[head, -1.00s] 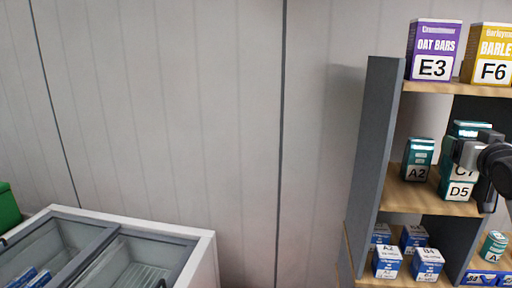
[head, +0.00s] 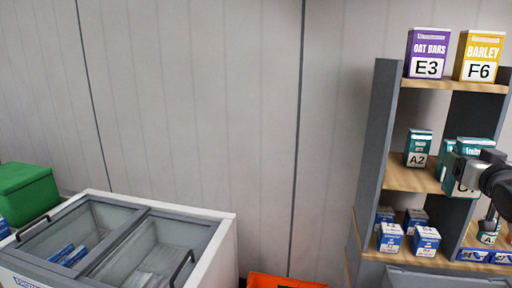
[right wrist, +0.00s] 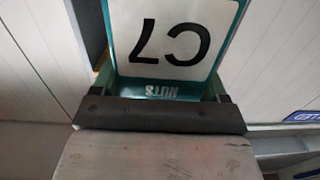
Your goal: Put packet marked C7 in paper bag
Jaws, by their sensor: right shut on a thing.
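The packet marked C7 (right wrist: 175,35) is teal with a white label and shows upside down in the right wrist view. My right gripper (right wrist: 160,105) is shut on it. In the head view the packet (head: 463,187) is at the right, in front of the shelf, partly covered by my dark right gripper (head: 478,170). Whether it touches the shelf board cannot be told. No paper bag shows in either view. My left gripper is not in view.
A shelf unit (head: 384,150) holds a teal A2 packet (head: 418,148), another teal packet (head: 474,146), E3 (head: 427,55) and F6 (head: 480,58) boxes, and several blue boxes below. A glass-topped freezer (head: 225,243) stands left, an orange tote (head: 283,281) at the bottom edge.

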